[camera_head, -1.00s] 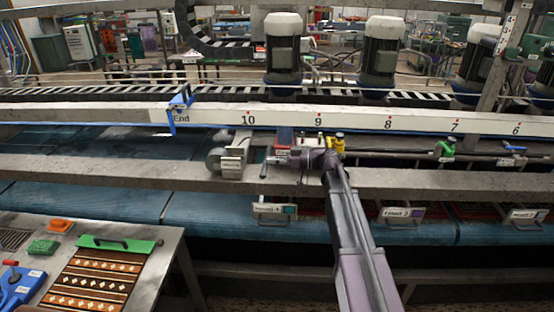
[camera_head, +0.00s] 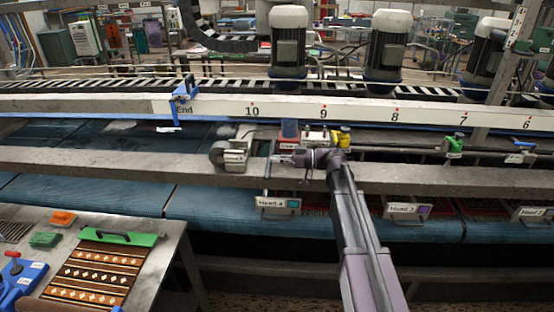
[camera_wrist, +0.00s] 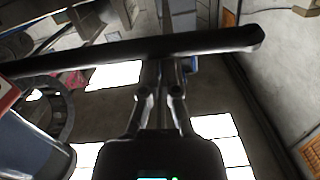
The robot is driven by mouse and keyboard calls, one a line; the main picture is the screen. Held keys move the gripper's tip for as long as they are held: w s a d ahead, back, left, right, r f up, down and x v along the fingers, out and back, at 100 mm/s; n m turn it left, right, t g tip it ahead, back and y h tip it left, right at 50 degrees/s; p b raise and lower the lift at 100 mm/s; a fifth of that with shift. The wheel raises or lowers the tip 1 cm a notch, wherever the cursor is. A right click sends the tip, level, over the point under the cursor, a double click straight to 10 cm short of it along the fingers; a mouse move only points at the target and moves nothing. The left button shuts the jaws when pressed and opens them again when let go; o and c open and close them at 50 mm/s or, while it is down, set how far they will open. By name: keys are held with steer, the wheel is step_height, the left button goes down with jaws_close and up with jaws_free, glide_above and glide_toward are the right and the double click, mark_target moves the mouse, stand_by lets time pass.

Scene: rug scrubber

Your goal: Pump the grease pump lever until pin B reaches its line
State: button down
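A long dark bar, which looks like the pump lever, crosses the wrist view (camera_wrist: 215,44). In the head view a thin upright lever (camera_head: 268,168) stands in front of the grey beam, beside a grey pump-like unit (camera_head: 234,154). My gripper (camera_head: 279,159) is at the lever's right side; they appear to touch. In the wrist view its fingers (camera_wrist: 163,72) are close together, and the bar runs across their tips, not visibly clamped between them. The bar hides the very tips. I cannot make out pin B or its line.
A red and white labelled unit (camera_head: 290,135) and a yellow part (camera_head: 344,138) sit just behind my wrist. The grey beam (camera_head: 440,179) runs across the machine. A side table (camera_head: 165,268) with a patterned rug sample (camera_head: 97,272) stands at lower left.

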steer(key=d+r+p, duration=0.4)
steer(key=d, duration=0.7)
steer(key=shift+r, duration=0.15)
stand_by(0.3)
steer(key=shift+a, duration=0.1)
steer(key=s+f+m+h+b, duration=0.2)
steer(key=s+f+m+h, duration=0.7)
steer(key=s+f, duration=0.5)
steer(key=s+d+f+m+h+b, duration=0.1)
steer(key=s+d+f+m+h, duration=0.6)
steer(key=s+d+h, duration=0.1)
steer(key=shift+s+d, duration=0.65)
steer(key=shift+d, duration=0.4)
